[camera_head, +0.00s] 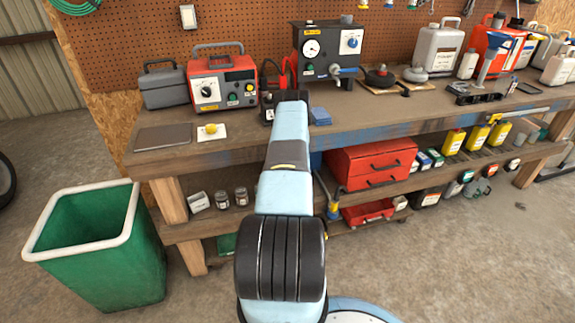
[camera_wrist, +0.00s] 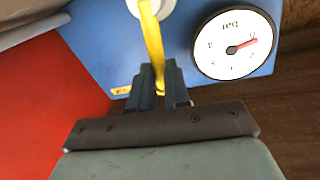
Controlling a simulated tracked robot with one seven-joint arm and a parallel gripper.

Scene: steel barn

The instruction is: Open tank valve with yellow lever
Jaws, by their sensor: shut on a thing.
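The yellow lever (camera_wrist: 152,42) shows in the wrist view, running down from a round white hub (camera_wrist: 148,8) at the top edge. My gripper (camera_wrist: 160,80) is shut on the lower part of the lever, which passes between its two dark fingers. The hub sits by a blue face (camera_wrist: 185,45). A round white dial gauge (camera_wrist: 235,45) with a red needle is on this face, right of the lever. In the head view, my arm reaches to the bench and hides the yellow lever and my fingertips.
The wooden bench (camera_head: 230,150) holds a red instrument case (camera_head: 222,75) left of my arm and a black gauge box (camera_head: 312,70) behind it. Right of my arm are a black knobbed part (camera_head: 380,76) and several bottles. A green bin (camera_head: 105,250) stands at the left. A red surface (camera_wrist: 45,95) fills the wrist view's left.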

